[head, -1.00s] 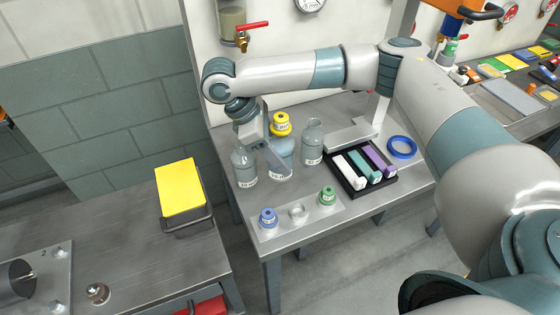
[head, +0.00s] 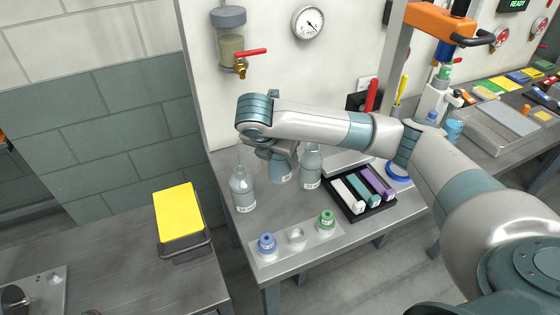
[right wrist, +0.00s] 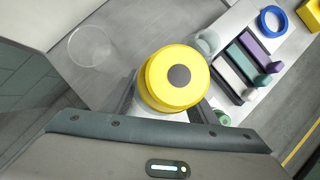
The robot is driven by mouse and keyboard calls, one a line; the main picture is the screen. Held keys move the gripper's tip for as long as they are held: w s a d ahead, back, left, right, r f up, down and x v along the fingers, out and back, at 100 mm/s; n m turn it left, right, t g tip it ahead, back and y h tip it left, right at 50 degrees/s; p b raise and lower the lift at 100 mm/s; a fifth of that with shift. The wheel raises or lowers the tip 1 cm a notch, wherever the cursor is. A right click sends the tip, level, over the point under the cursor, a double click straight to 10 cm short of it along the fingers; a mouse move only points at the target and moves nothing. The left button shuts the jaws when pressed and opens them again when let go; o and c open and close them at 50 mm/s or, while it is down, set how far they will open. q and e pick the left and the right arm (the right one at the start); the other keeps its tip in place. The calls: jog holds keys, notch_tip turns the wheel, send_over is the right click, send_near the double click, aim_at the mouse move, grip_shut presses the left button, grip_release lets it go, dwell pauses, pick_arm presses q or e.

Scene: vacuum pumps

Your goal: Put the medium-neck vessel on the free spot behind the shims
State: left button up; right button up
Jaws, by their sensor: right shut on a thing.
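My right gripper (head: 280,152) is shut on the yellow-capped vessel, around its top. I cannot tell the neck widths apart. White (head: 348,194), teal (head: 362,190) and purple (head: 377,183) bars, perhaps the shims, lie in a black tray (head: 362,216). My left gripper is out of view.
A plate (head: 330,236) at the table's front holds a blue-capped piece (head: 266,243), a metal piece (head: 296,237) and a green-capped piece (head: 326,220). A red-handled tap (head: 245,58) is on the wall.

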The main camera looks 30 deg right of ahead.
jog(key=shift+w+d+n+t, duration=0.4)
jog(key=shift+w+n, duration=0.15)
jog(key=shift+n, duration=0.25)
jog(key=shift+w+d+f+n+t+y, duration=0.15)
jog(key=shift+w+d+n+t+y, duration=0.2)
jog(key=shift+w+n+y, duration=0.65)
jog(key=shift+w+d+f+n+t+y, duration=0.1)
jog(key=shift+w+d+n+t+y, duration=0.3)
jog(key=shift+n, duration=1.15)
jog(key=shift+w+d+f+n+t+y, duration=0.15)
jog(key=shift+w+d+n+y, duration=0.35)
jog(key=shift+w+n, duration=0.6)
jog(key=shift+s+n, duration=0.1)
jog(key=shift+n, duration=0.15)
jog(key=shift+d+n, duration=0.1)
jog(key=shift+n, duration=0.2)
